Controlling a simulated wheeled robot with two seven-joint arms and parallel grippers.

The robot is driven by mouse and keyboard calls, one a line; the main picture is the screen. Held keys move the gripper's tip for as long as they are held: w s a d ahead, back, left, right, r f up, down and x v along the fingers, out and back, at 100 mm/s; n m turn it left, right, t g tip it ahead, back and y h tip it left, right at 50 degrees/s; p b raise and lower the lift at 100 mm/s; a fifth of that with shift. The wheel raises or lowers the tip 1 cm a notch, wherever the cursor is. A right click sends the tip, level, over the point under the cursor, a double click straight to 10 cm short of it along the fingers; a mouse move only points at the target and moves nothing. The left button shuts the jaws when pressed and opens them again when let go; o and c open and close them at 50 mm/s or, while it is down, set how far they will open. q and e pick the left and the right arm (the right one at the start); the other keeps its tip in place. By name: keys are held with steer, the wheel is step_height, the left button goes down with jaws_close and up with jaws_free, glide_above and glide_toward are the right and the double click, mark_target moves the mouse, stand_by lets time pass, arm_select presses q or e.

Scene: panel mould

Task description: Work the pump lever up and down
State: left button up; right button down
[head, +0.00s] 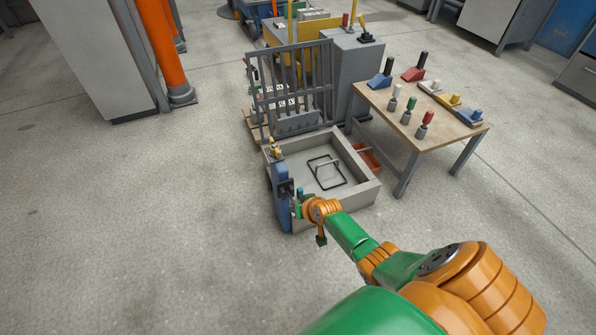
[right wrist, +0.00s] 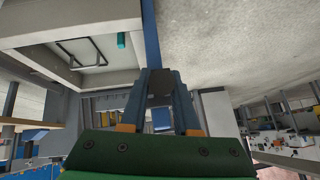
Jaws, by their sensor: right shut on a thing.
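The blue pump (head: 281,196) stands upright at the left front corner of the grey mould box (head: 362,187). My right gripper (head: 297,208) is at the pump's right side, low down, reached by my green and orange arm. In the right wrist view the two fingers are closed on a dark piece (right wrist: 160,87), which looks like the end of the pump lever. Most of the lever is hidden by the fingers and wrist, so its angle cannot be told. My left gripper is in neither view.
A grey barred gate (head: 292,90) stands behind the box. A wooden table (head: 388,99) with coloured blocks and handles is at the right. A black wire frame (head: 326,172) lies inside the box. The floor to the left is clear.

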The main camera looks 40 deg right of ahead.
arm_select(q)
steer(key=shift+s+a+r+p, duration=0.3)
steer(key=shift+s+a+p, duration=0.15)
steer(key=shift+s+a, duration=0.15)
arm_select(e)
steer(key=shift+w+d+r+g, duration=0.1)
steer(key=shift+w+r+g, duration=0.3)
steer(key=shift+r+g, duration=0.4)
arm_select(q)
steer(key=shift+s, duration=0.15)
arm_select(e)
steer(key=c, duration=0.6)
jaws_free()
steer(key=shift+c, duration=0.2)
steer(key=shift+p+v, duration=0.8)
steer(key=shift+p, duration=0.15)
steer(key=p+v, duration=0.5)
steer(key=shift+d+r, duration=0.1)
steer(key=shift+r, duration=0.35)
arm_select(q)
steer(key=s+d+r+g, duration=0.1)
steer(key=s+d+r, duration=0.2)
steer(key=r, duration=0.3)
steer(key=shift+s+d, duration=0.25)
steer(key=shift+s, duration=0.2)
arm_select(e)
steer(key=shift+f, duration=0.15)
